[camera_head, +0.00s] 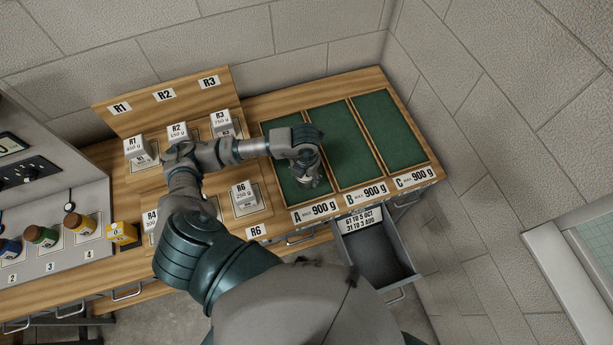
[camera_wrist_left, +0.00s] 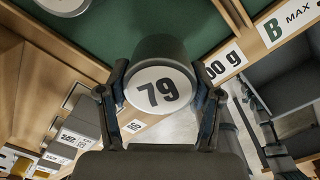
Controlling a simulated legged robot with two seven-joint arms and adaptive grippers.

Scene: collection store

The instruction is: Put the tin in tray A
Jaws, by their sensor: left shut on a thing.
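The tin (camera_wrist_left: 160,85) is dark with a white round face marked 79. My left gripper (camera_wrist_left: 162,98) is shut on it, with one finger on each side. In the head view, my left gripper (camera_head: 310,182) is over the front part of tray A (camera_head: 273,128), a green-lined tray with a wooden rim. There the hand and fingers hide the tin. I cannot tell whether the tin touches the tray floor. A pale round thing (camera_wrist_left: 65,4), partly cut off, shows over the green in the wrist view. My right gripper is not in view.
Tray B (camera_head: 340,125) and tray C (camera_head: 390,130) lie to the right and look empty. White labelled blocks, such as R6 (camera_head: 243,195), stand to the left. An open grey drawer (camera_head: 380,255) juts out below the trays. Several coloured jars (camera_head: 85,226) stand at far left.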

